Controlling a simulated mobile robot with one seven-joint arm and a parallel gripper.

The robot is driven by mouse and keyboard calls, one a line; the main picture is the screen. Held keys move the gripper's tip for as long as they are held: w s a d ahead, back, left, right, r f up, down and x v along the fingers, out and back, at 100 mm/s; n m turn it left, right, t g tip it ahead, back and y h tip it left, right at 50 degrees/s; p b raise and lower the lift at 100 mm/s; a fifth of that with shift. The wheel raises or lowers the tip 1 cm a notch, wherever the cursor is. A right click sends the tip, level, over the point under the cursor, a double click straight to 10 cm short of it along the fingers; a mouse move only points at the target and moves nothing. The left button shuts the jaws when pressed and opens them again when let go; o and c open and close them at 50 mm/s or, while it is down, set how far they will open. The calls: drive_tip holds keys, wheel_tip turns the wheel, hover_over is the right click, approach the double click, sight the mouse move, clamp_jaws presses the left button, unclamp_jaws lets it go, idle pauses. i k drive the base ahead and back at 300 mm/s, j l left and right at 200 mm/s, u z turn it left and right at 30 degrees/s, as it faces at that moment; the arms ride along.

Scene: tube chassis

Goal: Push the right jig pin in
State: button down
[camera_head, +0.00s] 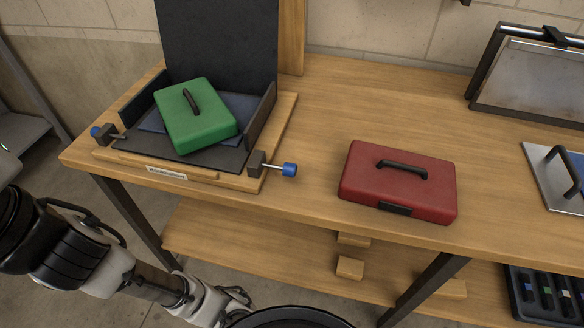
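The right jig pin (290,169) has a blue knob and sits at the right front corner of the wooden jig (281,127). Its knob stands out to the right of a dark block (256,163), with a length of metal shaft showing between them. The left jig pin (96,132) has its blue knob close against its block, and its shaft shows on the inner side. A green case (196,122) with a black handle lies askew in the jig. My arm shows at the lower left, below the bench top; I cannot see my gripper's fingers.
A red case (397,183) lies on the bench (325,90) right of the right pin, with bare wood between. A dark upright panel (218,45) stands behind the jig. A framed panel (530,78) and a metal plate with a handle (548,175) are at the right.

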sight(290, 170)
drive_tip(key=k+l, duration=0.1)
drive_tip(key=k, duration=0.5)
drive_tip(key=j, duration=1)
drive_tip(key=k+u, duration=0.05)
